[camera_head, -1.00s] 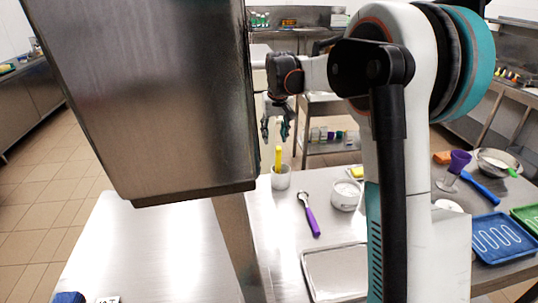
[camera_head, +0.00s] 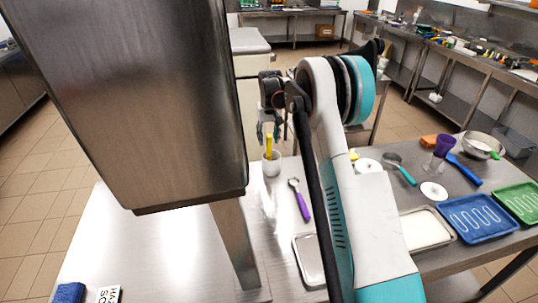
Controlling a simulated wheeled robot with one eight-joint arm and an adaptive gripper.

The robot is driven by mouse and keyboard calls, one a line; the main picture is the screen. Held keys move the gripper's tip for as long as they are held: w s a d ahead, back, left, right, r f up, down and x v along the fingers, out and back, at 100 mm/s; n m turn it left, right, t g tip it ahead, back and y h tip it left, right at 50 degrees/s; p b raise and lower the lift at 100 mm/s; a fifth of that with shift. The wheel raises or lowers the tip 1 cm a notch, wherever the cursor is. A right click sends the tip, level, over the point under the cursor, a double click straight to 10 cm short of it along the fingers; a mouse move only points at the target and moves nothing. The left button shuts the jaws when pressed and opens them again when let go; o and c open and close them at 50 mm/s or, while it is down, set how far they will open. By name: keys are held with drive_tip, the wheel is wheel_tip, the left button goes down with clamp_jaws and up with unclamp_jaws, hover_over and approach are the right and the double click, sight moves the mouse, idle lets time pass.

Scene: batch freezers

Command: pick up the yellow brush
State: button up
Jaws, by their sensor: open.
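The yellow brush (camera_head: 268,147) stands upright in a white cup (camera_head: 272,165) on the steel table, just right of the large steel housing. Only its yellow handle shows; its lower end is hidden in the cup. My gripper (camera_head: 269,134) points down with its fingers open at the top of the handle. The handle's top appears between or just behind the fingertips; I cannot tell which. The brush still stands in the cup.
The steel housing (camera_head: 130,100) hangs close on the left. A purple-handled scoop (camera_head: 301,203) and a metal tray (camera_head: 308,262) lie right of the cup. Blue (camera_head: 480,216) and green (camera_head: 520,202) trays, a purple cup (camera_head: 442,150) and a metal bowl (camera_head: 484,146) are further right.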

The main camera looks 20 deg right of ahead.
sight(269, 147)
drive_tip(key=shift+w+d+f+b, duration=0.1)
drive_tip(key=shift+w+f+b, duration=0.1)
drive_tip(key=shift+f, duration=1.4)
drive_tip(key=shift+w+d+f+b, duration=0.1)
drive_tip(key=shift+f+b, duration=0.1)
drive_tip(key=shift+f, duration=1.35)
clamp_jaws()
